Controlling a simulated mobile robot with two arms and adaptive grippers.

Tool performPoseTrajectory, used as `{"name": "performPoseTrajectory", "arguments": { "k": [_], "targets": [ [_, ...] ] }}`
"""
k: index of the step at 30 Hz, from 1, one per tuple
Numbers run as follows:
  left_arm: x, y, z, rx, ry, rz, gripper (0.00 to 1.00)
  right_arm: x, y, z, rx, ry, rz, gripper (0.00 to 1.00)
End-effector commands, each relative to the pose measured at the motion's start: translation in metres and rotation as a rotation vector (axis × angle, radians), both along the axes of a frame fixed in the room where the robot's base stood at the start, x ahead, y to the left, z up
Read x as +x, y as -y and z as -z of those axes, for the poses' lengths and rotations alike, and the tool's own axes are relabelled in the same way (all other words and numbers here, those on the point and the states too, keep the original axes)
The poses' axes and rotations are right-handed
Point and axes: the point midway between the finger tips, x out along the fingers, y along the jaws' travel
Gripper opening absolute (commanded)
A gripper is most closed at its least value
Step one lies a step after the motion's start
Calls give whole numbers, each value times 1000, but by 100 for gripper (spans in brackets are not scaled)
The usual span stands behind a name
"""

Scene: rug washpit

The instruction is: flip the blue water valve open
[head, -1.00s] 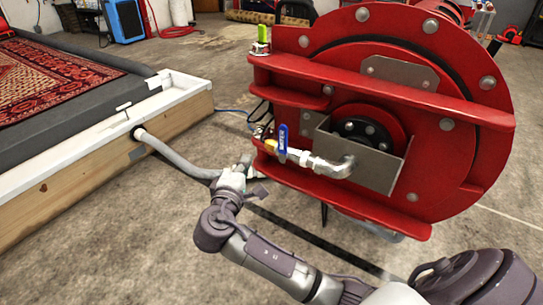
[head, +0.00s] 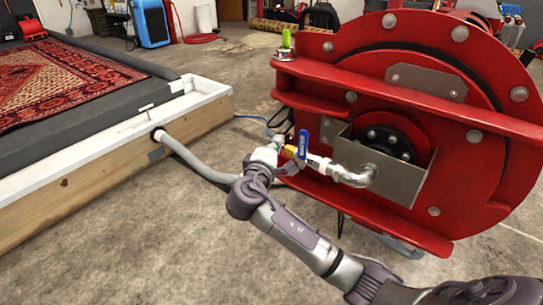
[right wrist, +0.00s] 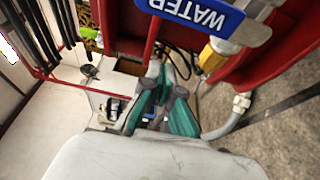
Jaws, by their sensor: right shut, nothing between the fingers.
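The blue valve handle (head: 303,144) stands upright on the brass valve body (head: 291,151), at the left end of a silver pipe on the red reel. In the right wrist view, the handle (right wrist: 197,14) shows large at the top, with white letters reading WATER, beside the brass fitting (right wrist: 211,58). My right gripper (head: 281,146) is just left of the handle in the head view. In the right wrist view, its dark green fingers (right wrist: 164,108) are together and empty, below the handle in the picture and apart from it. My left gripper is out of view.
The red hose reel (head: 470,110) with its protruding flanges fills the right side. A grey hose (head: 195,163) runs from the wooden-sided wash pit (head: 95,168) towards the valve. A patterned rug (head: 65,80) lies in the pit. Concrete floor (head: 130,250) is open at lower left.

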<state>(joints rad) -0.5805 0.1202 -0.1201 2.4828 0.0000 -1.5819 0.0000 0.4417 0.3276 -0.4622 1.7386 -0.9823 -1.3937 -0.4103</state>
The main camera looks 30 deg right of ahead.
Motion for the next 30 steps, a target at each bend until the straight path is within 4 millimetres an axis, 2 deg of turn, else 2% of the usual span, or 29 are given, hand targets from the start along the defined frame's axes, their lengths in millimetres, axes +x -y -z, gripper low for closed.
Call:
{"name": "performPoseTrajectory", "arguments": {
  "k": [3, 6, 9, 15, 30],
  "targets": [
    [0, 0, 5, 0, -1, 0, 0, 13, 18, 0, -2, 1, 2, 0],
    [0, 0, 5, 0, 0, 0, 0, -6, 23, 1, -1, -1, 0, 0],
    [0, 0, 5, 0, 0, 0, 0, -16, 27, 0, -1, 0, 0, 0],
    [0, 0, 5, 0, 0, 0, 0, -25, 30, 0, -1, -1, 1, 0],
    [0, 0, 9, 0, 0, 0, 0, -25, 35, 1, 6, 15, 0, 0]
  ]
}}
